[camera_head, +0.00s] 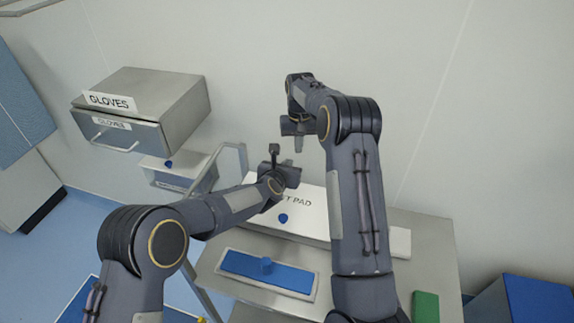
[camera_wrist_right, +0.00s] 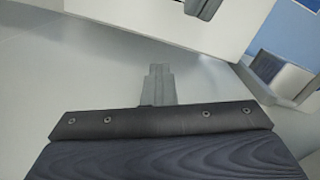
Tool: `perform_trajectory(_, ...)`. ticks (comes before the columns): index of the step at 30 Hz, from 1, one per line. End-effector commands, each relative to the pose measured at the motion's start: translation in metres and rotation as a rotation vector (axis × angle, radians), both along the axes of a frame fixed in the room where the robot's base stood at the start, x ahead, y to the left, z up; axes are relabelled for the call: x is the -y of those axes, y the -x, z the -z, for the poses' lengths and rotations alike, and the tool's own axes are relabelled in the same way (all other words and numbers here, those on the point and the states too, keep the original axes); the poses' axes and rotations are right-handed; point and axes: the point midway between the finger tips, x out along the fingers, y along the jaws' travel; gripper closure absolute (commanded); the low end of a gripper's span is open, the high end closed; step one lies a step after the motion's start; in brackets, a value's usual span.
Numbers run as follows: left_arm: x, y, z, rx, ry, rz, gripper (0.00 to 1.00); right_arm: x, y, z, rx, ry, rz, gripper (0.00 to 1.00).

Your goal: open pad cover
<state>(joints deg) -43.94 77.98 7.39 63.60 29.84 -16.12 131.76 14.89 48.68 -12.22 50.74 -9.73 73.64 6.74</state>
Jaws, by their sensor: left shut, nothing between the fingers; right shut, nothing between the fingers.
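A white box with a lettered face ending in "T PAD" (camera_head: 309,219) stands on the steel table, with a blue knob (camera_head: 283,218) on its front. My forearms hide part of the lettering and of its top. It looks closed, though the arms keep me from seeing all of the lid. My left gripper (camera_head: 289,163) is shut and empty, just above the box's back part. My right gripper (camera_head: 298,149) is shut and empty, higher and close to the left one. The right wrist view shows its closed fingers (camera_wrist_right: 159,72) with nothing between them.
A white-edged tray with a blue pad (camera_head: 245,264) and knob lies in front of the box. A green block (camera_head: 425,307) sits at the table's right (camera_head: 430,255). A steel gloves box (camera_head: 165,95) is at left. A blue bin (camera_head: 540,300) stands right.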

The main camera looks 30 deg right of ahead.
Motion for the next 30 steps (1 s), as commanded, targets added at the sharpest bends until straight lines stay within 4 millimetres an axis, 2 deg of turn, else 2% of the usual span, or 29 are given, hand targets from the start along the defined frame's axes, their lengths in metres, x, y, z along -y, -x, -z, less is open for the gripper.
perform_trajectory(15,0.0,0.0,0.0,0.0,0.0,0.0,1.0,0.0,0.0,0.0,0.0,0.0,0.0,1.0)
perform_trajectory(26,0.0,0.0,0.0,0.0,0.0,0.0,1.0,0.0,0.0,0.0,0.0,0.0,0.0,0.54)
perform_trajectory(30,0.0,0.0,0.0,0.0,0.0,0.0,1.0,0.0,0.0,0.0,0.0,0.0,0.0,0.53)
